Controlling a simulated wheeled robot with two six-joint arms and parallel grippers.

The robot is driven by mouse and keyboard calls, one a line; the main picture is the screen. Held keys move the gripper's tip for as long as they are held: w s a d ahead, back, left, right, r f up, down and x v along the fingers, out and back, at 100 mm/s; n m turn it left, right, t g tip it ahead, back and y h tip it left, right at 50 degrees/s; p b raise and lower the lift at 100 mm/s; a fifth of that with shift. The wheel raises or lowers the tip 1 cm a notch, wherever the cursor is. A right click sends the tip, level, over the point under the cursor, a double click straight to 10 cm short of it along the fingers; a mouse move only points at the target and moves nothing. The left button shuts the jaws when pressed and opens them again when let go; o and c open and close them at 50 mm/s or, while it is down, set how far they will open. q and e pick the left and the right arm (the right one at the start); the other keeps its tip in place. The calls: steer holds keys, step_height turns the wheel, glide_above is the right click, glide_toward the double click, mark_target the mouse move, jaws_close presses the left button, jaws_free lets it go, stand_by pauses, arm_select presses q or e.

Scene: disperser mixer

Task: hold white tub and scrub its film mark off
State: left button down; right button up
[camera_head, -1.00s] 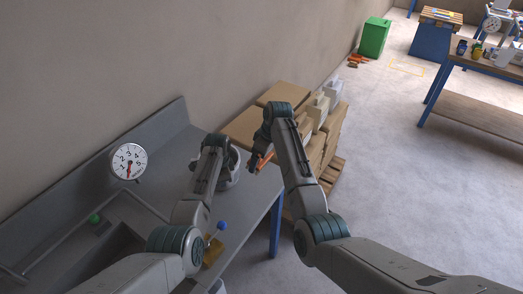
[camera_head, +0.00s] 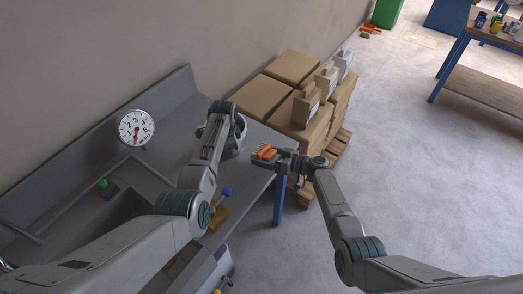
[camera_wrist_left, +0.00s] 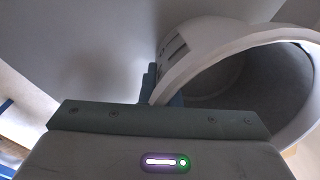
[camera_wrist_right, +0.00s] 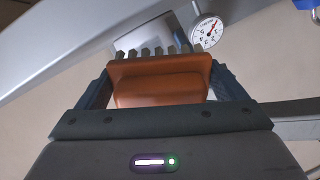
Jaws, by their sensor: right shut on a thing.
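The white tub (camera_head: 239,138) stands on the grey bench near its right end, partly hidden behind my left arm. In the left wrist view the tub (camera_wrist_left: 215,45) shows its open mouth and dark slot-like marks on its outer wall. The film mark cannot be made out. My left gripper (camera_wrist_left: 165,92) has its fingers close together on either side of the tub's wall at the rim. My right gripper (camera_wrist_right: 160,85) is shut on an orange brush (camera_wrist_right: 160,82), bristles pointing away from the palm. The brush (camera_head: 265,152) is right of the tub, apart from it.
A round dial (camera_head: 136,129) stands at the back of the grey bench (camera_head: 180,140). A sink basin (camera_head: 120,215) and a blue-knobbed lever (camera_head: 227,192) lie nearer me. Stacked cartons (camera_head: 290,67) stand beyond the bench's right end. The floor to the right is open.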

steer(key=shift+d+f+t, duration=0.15)
steer(key=shift+f+t, duration=0.05)
steer(key=shift+t, duration=0.1)
steer(key=shift+r+x, duration=0.25)
steer(key=shift+x, duration=0.95)
steer(key=shift+r+x, duration=0.2)
steer(key=shift+x, duration=0.95)
steer(key=shift+w+a+r, duration=0.1)
steer(key=shift+w+a, duration=0.15)
steer(key=shift+a, duration=0.25)
steer(key=shift+w+a+r, duration=0.1)
steer(key=shift+w+a, duration=0.15)
steer(key=shift+a, duration=0.2)
steer(key=shift+f, duration=0.1)
steer(key=shift+s+a, duration=0.5)
steer(key=shift+s, duration=0.25)
steer(key=shift+s+a, duration=0.45)
steer(key=shift+s, duration=0.35)
steer(key=shift+f+v, duration=0.2)
steer(key=shift+v, duration=0.8)
steer(key=shift+f+v, duration=0.2)
steer(key=shift+v, duration=0.75)
steer(key=shift+f+v, duration=0.2)
steer(key=shift+v, duration=0.8)
steer(key=shift+d, duration=0.15)
